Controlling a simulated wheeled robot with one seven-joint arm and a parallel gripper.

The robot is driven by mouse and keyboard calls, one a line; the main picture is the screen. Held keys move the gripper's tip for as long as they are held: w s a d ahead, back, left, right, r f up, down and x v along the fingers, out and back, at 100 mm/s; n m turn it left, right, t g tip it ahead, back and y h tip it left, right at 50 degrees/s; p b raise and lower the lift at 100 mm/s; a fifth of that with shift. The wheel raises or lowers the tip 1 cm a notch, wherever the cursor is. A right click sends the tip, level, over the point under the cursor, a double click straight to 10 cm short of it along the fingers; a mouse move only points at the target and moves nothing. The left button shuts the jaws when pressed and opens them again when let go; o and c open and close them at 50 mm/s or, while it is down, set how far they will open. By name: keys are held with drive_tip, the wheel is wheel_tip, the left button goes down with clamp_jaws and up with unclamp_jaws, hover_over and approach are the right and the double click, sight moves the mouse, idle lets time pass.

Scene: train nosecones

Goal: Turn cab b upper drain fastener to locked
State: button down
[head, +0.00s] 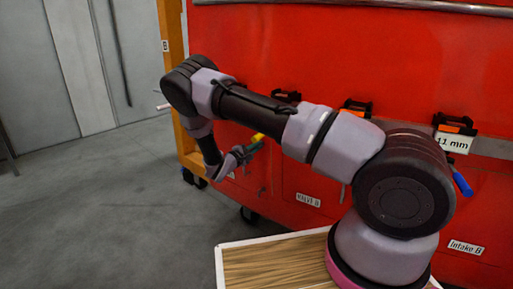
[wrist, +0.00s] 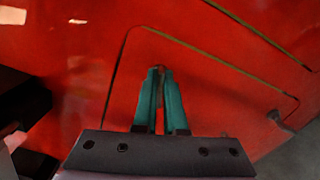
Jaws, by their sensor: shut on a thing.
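My gripper (wrist: 160,74) reaches up from the bottom of the wrist view, its two teal fingers close together. Their tips are shut on a small dark piece against the red panel, which looks like the drain fastener (wrist: 159,69). The fingers hide most of it, so I cannot tell how it is turned. A seam outlines a red hatch (wrist: 205,90) around the fingertips. In the head view my gripper (head: 251,150) is small beside the red cab side (head: 290,165), and the fastener cannot be made out there.
A yellow post (head: 177,75) with a B sign stands left of the cab. Black-and-orange latches (head: 356,107) line the cab, with a white 11 mm card (head: 454,141) and a blue handle (head: 462,181) at right. Grey floor (head: 95,195) is clear at left.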

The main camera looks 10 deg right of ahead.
drive_tip(key=shift+m, duration=1.7)
drive_tip(key=shift+f+m, duration=0.1)
drive_tip(key=shift+m, duration=0.2)
drive_tip(key=c, duration=1)
unclamp_jaws()
drive_tip(key=v, duration=1)
drive_tip(key=shift+s+a, duration=0.2)
drive_tip(key=shift+s, duration=0.15)
